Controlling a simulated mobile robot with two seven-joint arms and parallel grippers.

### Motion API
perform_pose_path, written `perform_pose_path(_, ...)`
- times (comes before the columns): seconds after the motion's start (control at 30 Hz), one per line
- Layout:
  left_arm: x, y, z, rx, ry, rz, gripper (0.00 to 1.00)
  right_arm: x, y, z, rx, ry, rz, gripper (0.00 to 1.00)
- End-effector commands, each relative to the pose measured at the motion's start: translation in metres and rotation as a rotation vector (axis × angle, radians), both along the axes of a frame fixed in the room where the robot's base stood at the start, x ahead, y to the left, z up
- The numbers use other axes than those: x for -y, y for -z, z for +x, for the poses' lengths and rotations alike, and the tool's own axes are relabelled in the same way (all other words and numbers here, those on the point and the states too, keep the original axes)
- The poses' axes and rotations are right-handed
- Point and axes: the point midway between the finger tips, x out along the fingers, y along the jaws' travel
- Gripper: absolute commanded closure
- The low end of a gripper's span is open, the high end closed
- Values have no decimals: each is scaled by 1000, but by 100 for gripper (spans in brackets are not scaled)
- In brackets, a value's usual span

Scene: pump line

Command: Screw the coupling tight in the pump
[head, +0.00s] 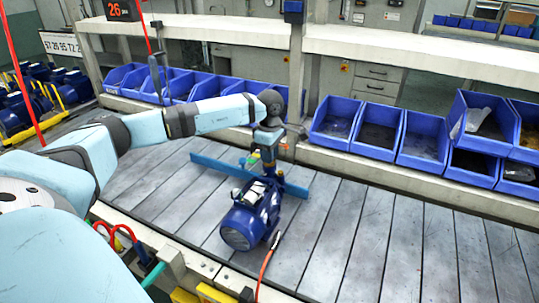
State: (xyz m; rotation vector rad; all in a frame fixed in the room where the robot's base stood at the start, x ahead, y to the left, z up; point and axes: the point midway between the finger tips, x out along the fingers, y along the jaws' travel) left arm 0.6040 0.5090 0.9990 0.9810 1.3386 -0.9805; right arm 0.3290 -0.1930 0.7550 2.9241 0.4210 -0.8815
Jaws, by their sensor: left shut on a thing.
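A dark blue pump (242,226) with a round motor end lies on the grey slatted line. My left gripper (268,160) comes down from above at the pump's far end, fingers pointing down. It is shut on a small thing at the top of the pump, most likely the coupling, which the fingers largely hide. I cannot tell how deep the coupling sits in the pump. My right gripper is out of view.
A blue bar (220,168) lies across the slats behind the pump. A red hose (266,268) with a dark end lies beside the pump at the front. Blue bins (423,140) line the back under a white shelf (420,50). The slats (400,235) to the right are clear.

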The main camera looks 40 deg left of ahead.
Motion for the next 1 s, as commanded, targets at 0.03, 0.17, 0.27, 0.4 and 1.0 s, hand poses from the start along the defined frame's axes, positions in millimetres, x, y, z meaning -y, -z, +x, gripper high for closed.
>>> perform_pose_path(0.03, 0, 0, 0, 0, -1, 0, 100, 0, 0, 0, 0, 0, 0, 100)
perform_pose_path(0.17, 0, 0, 0, 0, 0, 0, 100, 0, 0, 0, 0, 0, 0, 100)
perform_pose_path(0.27, 0, 1, 0, 0, 62, 0, 100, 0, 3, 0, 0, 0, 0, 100)
perform_pose_path(0.4, 0, 1, 0, 0, 224, -1, 100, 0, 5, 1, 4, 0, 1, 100)
perform_pose_path(1.0, 0, 2, 0, 0, 523, 0, 100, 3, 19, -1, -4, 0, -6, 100)
